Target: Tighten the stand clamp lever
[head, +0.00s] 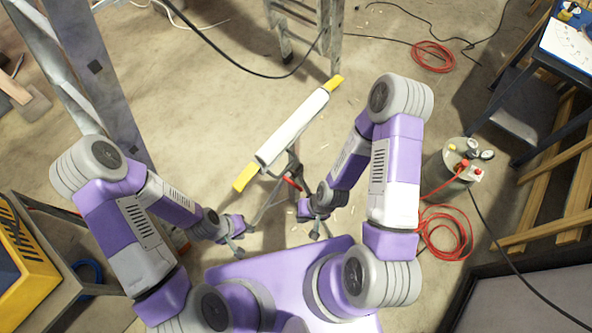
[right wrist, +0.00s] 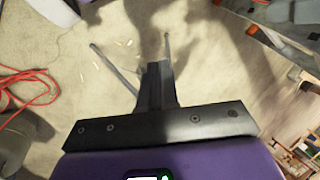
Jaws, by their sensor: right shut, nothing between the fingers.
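The stand holds a long white bar (head: 292,128) with yellow ends, tilted across the middle of the head view. Below the bar is the stand's clamp lever (head: 292,184), a small red piece beside my right forearm. Thin grey stand legs (head: 262,212) spread to the floor. My right gripper (head: 317,234) is low, to the right of and nearer than the lever, apart from it. In the right wrist view its fingers (right wrist: 157,78) are shut and empty, with thin grey rods beyond. My left gripper (head: 238,246) is left of the stand legs; its finger gap is unclear.
A stepladder (head: 310,25) stands behind the stand. A compressor-like machine (head: 463,165) and red hose coils (head: 444,232) are on the right, near wooden racking (head: 560,190). A yellow case (head: 25,260) is at the left. Bare floor lies around the stand.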

